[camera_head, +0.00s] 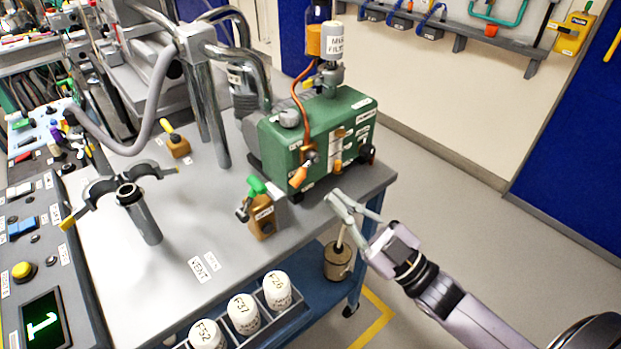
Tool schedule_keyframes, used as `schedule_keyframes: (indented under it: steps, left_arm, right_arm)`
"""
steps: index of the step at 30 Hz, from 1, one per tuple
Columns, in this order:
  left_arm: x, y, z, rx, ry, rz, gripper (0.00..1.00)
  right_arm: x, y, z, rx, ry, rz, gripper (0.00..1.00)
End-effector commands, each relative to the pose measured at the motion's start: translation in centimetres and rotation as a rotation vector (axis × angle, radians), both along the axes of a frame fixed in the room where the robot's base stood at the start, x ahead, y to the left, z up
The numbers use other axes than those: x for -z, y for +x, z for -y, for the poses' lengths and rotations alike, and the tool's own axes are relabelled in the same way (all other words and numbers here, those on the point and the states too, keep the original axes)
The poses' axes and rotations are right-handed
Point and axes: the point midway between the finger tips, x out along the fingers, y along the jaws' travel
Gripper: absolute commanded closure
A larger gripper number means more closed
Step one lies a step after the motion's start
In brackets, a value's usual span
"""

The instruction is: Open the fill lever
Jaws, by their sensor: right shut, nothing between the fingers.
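Several small levers show, and I cannot read which is labelled fill. An orange lever (299,177) hangs slanted at the front of the green pump box (318,133). A green-handled valve on a brass block (262,216) stands on the table left of it. A yellow-handled valve on a brass block (178,146) stands further back left. My right gripper (341,203) is shut and empty at the table's right edge, below and right of the orange lever and apart from it. My left gripper is not in view.
The grey table (225,262) has bare room at its front, near a VENT label. White numbered caps (243,314) sit in a rack at its front edge. A two-armed black clamp (127,190) stands on a post at left. A small canister (338,262) is below my right gripper.

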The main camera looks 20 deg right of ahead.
Motion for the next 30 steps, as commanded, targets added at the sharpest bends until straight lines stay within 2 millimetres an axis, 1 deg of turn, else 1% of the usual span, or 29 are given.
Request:
schedule_keyframes:
  steps: [1, 12, 13, 15, 18, 23, 30]
  left_arm:
    - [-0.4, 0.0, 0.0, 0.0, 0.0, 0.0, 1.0]
    - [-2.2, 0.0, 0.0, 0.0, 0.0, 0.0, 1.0]
    - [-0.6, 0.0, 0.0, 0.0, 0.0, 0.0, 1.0]
    - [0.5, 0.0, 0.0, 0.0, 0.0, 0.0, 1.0]
    - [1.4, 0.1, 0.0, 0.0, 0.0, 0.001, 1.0]
    - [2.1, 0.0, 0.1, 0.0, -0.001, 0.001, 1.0]
    - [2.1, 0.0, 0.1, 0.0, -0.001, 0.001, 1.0]
  right_arm:
    - [-0.8, 0.7, -0.5, 0.0, 0.001, 0.005, 1.0]
    - [-4.4, 6.4, -4.3, 0.001, 0.001, 0.003, 1.0]
    - [-2.5, 6.4, -3.9, 0.002, -0.002, -0.003, 1.0]
    - [-1.5, 6.6, -3.5, 0.003, -0.003, -0.002, 1.0]
    - [-0.8, 6.9, -3.2, 0.002, -0.002, -0.002, 1.0]
    - [-0.1, 7.2, -2.8, 0.001, -0.001, -0.003, 1.0]
    - [-0.1, 7.3, -2.7, 0.002, 0.0, -0.002, 1.0]
